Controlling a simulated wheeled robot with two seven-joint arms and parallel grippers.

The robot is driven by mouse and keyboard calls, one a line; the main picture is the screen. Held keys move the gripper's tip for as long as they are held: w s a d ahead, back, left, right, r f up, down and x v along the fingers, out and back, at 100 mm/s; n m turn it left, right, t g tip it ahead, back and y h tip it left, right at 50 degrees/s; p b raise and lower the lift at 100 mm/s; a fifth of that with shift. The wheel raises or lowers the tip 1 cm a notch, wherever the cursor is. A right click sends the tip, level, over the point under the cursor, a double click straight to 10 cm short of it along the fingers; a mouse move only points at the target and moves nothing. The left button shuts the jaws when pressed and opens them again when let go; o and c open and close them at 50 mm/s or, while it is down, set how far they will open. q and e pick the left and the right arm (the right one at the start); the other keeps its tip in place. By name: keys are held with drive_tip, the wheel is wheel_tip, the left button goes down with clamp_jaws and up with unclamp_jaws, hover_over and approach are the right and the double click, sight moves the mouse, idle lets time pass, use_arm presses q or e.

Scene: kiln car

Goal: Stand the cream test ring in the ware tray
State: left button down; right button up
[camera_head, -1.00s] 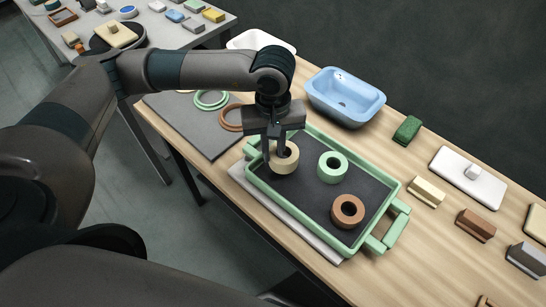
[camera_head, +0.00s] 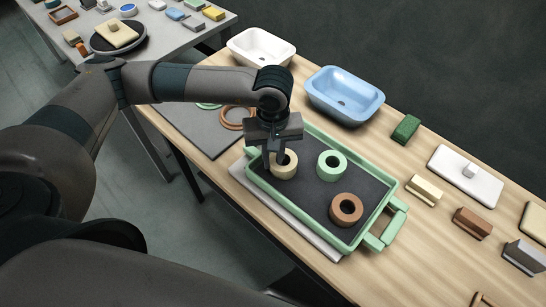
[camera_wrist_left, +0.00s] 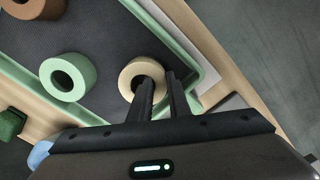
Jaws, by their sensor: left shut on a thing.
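The cream test ring (camera_head: 284,167) is at the near left end of the green ware tray (camera_head: 296,215), low over or on its dark floor; I cannot tell whether it touches. My left gripper (camera_head: 274,160) points down and is shut on the ring's wall, one finger inside the hole. In the left wrist view the cream ring (camera_wrist_left: 136,76) shows with the fingers (camera_wrist_left: 162,92) across its wall. A mint green ring (camera_head: 332,166) and a brown ring (camera_head: 346,210) are in the tray beside it. My right gripper is not in view.
A blue basin (camera_head: 345,96) and a white basin (camera_head: 262,46) stand behind the tray. A grey mat (camera_head: 195,120) with flat rings lies left.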

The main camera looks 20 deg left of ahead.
sight(274, 161)
use_arm(q)
drive_tip(key=c, duration=1.7)
unclamp_jaws()
drive_tip(key=shift+o, duration=0.2)
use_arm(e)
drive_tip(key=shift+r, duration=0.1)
